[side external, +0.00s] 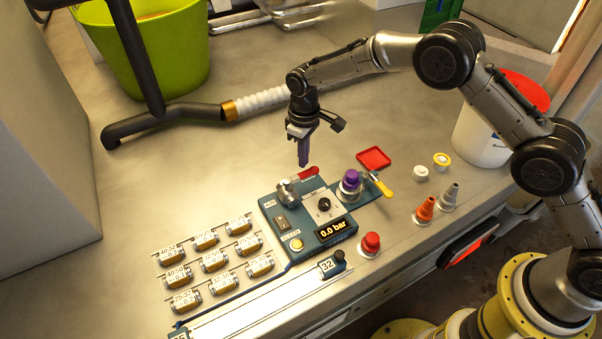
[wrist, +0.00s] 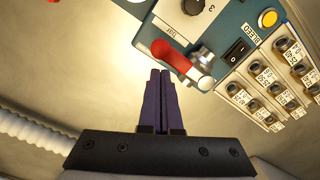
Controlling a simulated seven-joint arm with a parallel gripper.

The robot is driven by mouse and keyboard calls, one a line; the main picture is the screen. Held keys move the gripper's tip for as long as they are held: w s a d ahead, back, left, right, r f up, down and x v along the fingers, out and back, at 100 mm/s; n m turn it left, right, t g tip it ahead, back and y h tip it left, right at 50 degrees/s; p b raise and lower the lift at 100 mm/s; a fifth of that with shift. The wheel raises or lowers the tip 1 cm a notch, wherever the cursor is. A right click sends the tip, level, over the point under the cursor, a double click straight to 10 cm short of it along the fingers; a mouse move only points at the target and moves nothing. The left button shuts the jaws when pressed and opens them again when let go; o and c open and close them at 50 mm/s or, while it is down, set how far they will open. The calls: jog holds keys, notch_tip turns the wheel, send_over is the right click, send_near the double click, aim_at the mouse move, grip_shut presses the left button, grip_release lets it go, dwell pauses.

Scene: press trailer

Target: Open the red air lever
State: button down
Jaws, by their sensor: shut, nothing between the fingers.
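The red air lever (side external: 308,173) sits at the back edge of a blue-grey control panel (side external: 268,211), on a silver valve. In the wrist view the red lever (wrist: 170,53) lies just beyond my fingertips, slanting from upper left down toward the silver valve (wrist: 204,60). My gripper (side external: 303,162) points down above the table, just behind the lever. In the wrist view my gripper (wrist: 160,72) shows its two dark purple fingers together, with nothing between them. The fingers look apart from the lever, though the exact gap is hard to tell.
The panel carries a black dial (side external: 324,204), a 0.0 bar display (side external: 333,229) and a yellow bleed button (side external: 296,245). A purple-capped fitting (side external: 351,180) and yellow lever (side external: 382,185) stand right of it. Labelled cylinders (side external: 213,261) lie left. A white hose (side external: 262,102) runs behind.

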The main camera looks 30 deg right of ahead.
jog(key=shift+f, duration=0.45)
jog(key=shift+s+d, duration=0.25)
jog(key=shift+s, duration=1)
jog(key=shift+s+a, duration=0.2)
jog(key=shift+s, duration=0.95)
